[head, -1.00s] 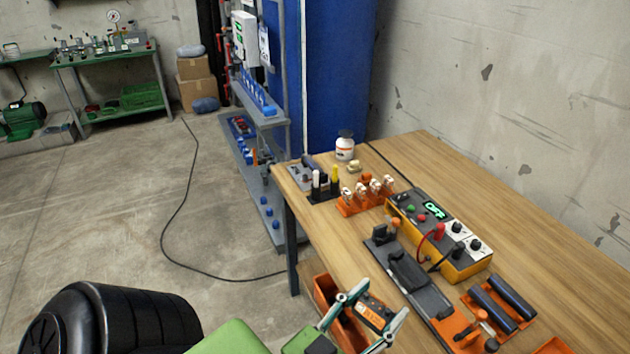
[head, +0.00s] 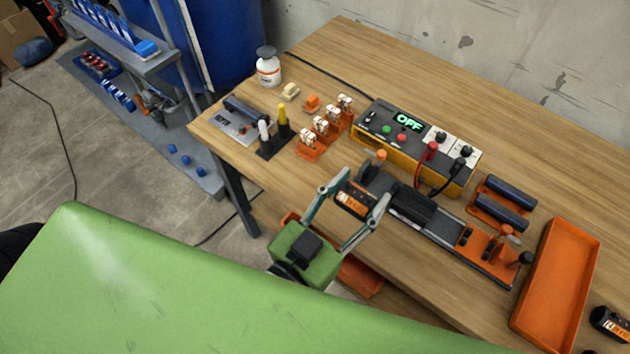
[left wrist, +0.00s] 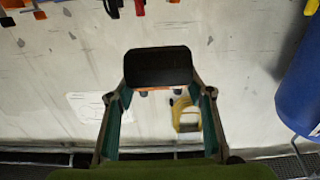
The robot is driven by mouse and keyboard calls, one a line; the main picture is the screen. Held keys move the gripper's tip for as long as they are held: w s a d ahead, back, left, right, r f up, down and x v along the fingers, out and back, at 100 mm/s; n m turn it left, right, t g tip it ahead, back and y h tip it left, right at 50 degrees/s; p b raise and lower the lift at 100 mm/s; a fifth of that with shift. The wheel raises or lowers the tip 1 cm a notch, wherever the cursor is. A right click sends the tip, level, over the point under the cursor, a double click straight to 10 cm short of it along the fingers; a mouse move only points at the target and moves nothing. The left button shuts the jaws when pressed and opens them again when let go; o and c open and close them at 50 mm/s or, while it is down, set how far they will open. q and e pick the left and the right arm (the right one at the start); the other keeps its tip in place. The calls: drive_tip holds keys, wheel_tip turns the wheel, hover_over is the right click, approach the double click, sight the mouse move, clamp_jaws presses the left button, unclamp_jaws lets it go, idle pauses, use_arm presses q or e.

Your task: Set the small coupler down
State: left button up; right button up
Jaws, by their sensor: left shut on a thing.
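A short black coupler with an orange label (head: 354,201) is held between the fingers of my left gripper (head: 363,188). In the head view the gripper shows in front of the table's near edge, with the coupler near the clamp fixture. In the left wrist view the coupler (left wrist: 158,66) shows as a dark block across the fingertips, hiding what is behind it. Its height above the table is hard to tell. My right gripper is not in view.
The wooden table (head: 380,55) carries a yellow power box (head: 405,140), a black clamp fixture (head: 425,225), orange racks, and dark pipes (head: 500,203). An empty orange tray (head: 556,285) lies at right, beside another black labelled piece (head: 609,322). An orange bin (head: 360,277) is below the near edge.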

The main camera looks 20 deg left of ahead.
use_arm(q)
drive_tip(key=w+a+f, duration=0.2)
drive_tip(key=a, duration=0.1)
drive_tip(key=w+a+f, duration=0.5)
drive_tip(key=f, duration=0.1)
drive_tip(key=shift+w+a, duration=0.2)
drive_tip(key=shift+a, duration=0.2)
drive_tip(key=shift+w+a+f, duration=0.25)
drive_tip(key=shift+a+f, duration=0.05)
drive_tip(key=shift+f, duration=0.15)
drive_tip(key=f, duration=0.3)
drive_tip(key=shift+w+a+f+b, duration=0.2)
drive_tip(key=shift+f+b, duration=0.1)
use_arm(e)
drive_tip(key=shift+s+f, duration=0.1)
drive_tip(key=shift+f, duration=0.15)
use_arm(q)
drive_tip(key=shift+f, duration=0.15)
drive_tip(key=o, duration=1.1)
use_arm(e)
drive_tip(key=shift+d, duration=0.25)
